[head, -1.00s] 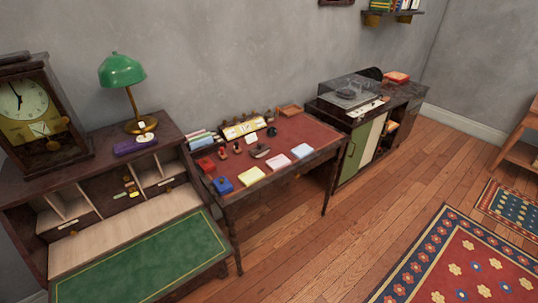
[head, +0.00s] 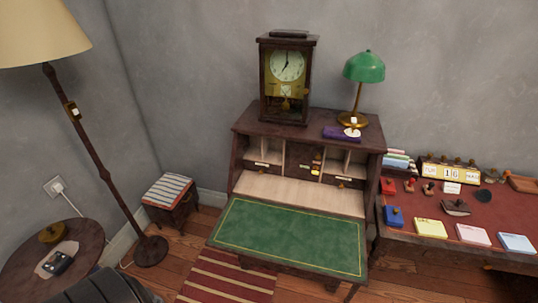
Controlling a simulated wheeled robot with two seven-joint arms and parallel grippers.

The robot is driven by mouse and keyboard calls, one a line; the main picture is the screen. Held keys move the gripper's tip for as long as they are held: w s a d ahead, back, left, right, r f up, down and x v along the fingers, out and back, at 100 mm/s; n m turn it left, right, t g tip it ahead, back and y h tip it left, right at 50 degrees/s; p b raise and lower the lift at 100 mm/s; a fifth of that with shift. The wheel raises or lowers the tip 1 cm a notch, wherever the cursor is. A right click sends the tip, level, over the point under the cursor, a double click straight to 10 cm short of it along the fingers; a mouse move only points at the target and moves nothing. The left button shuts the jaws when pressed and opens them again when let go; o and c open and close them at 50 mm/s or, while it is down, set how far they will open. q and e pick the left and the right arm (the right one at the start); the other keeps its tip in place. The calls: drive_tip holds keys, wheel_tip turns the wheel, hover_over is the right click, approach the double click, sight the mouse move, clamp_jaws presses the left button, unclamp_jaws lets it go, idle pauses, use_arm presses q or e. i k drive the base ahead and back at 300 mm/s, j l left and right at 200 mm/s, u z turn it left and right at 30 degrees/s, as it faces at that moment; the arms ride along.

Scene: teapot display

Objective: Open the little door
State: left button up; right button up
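A wooden writing desk (head: 245,170) stands against the wall with its green-topped writing flap (head: 290,235) folded down. In the middle of its row of compartments is a small dark door (head: 308,160), which looks shut. Small yellowish pieces (head: 315,171) show at its front, too small to make out. Pigeonholes and small drawers (head: 343,182) flank it. A clock (head: 286,78) with a glazed front stands on top of the desk. Neither of my grippers is in view.
A green lamp (head: 364,68) and a purple item (head: 340,133) are on the desk top. A red-topped table (head: 410,208) with stationery stands close on the right. A striped stool (head: 168,190), floor lamp (head: 95,155) and round table (head: 85,240) are left. A striped rug (head: 222,280) lies in front.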

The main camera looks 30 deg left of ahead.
sight(301, 158)
drive_tip(key=k+l+u, duration=0.1)
drive_tip(key=u, duration=0.75)
